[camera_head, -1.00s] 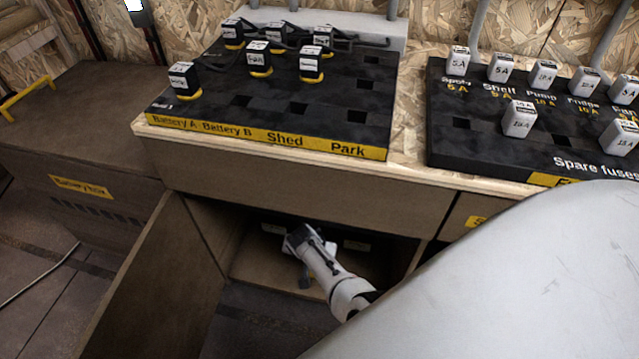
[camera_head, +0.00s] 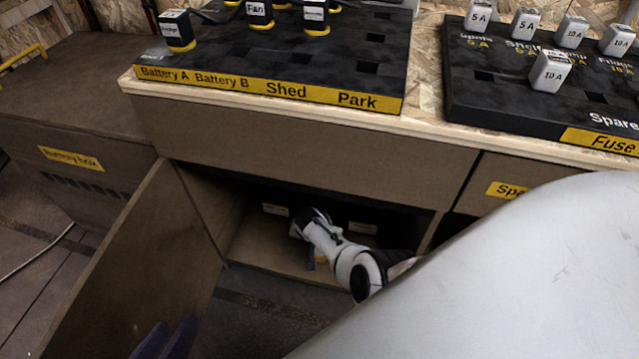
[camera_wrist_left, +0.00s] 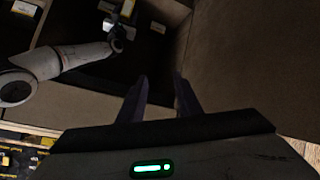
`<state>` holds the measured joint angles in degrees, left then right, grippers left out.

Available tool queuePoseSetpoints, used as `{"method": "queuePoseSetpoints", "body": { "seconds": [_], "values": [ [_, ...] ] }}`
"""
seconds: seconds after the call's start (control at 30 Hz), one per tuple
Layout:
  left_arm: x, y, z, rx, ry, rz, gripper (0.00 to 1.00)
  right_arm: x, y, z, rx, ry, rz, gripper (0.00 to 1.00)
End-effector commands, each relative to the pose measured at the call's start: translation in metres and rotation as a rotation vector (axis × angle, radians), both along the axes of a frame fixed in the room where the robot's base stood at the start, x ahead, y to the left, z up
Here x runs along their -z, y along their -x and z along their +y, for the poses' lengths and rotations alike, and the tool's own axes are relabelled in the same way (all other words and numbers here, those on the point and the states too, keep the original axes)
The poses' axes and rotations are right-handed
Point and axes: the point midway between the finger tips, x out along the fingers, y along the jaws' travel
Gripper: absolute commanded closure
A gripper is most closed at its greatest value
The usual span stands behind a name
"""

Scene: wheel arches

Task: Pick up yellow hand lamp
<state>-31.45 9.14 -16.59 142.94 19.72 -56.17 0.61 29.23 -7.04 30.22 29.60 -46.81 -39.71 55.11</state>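No yellow hand lamp can be made out clearly. A small yellow patch (camera_head: 320,259) shows under the white arm inside the open cupboard (camera_head: 285,262); I cannot tell if it belongs to the lamp. My left gripper (camera_head: 168,340) shows only as dark purple fingertips at the bottom left, in front of the open cupboard door. In the left wrist view its two fingers (camera_wrist_left: 161,95) stand apart with nothing between them. My right gripper (camera_head: 306,223) is inside the cupboard at the end of the white arm; its fingers are too dark and small to read.
The open cupboard door (camera_head: 135,265) stands left of the opening. Above is a worktop with a black plug board (camera_head: 300,60) and a fuse board (camera_head: 540,90). A battery box (camera_head: 70,160) is at left. My pale body part covers the lower right.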

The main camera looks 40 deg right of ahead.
Motion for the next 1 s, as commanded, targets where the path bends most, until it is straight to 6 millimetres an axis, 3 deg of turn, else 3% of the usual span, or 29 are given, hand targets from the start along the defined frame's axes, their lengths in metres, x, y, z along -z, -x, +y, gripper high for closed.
{"method": "queuePoseSetpoints", "body": {
  "seconds": [0.03, 0.33, 0.6, 0.8, 1.0],
  "values": [
    [0.000, 0.000, 0.000, 0.000, 0.000, 0.001, 0.69, 0.000, 0.000, 0.000, 0.000, 0.000, 0.000, 0.45],
    [0.000, 0.000, 0.000, 0.000, -0.002, 0.001, 0.69, -0.001, 0.000, 0.000, 0.000, 0.000, -0.001, 0.94],
    [-0.001, 0.000, 0.001, 0.000, -0.004, 0.002, 0.69, -0.002, 0.000, 0.000, 0.001, 0.001, -0.001, 0.94],
    [-0.004, 0.000, 0.004, -0.003, -0.033, 0.014, 0.69, -0.018, 0.001, 0.000, 0.006, 0.001, -0.002, 0.94],
    [0.022, 0.004, 0.018, -0.004, -0.139, 0.099, 0.69, -0.047, 0.002, -0.002, 0.010, 0.001, -0.002, 0.94]
  ]
}}
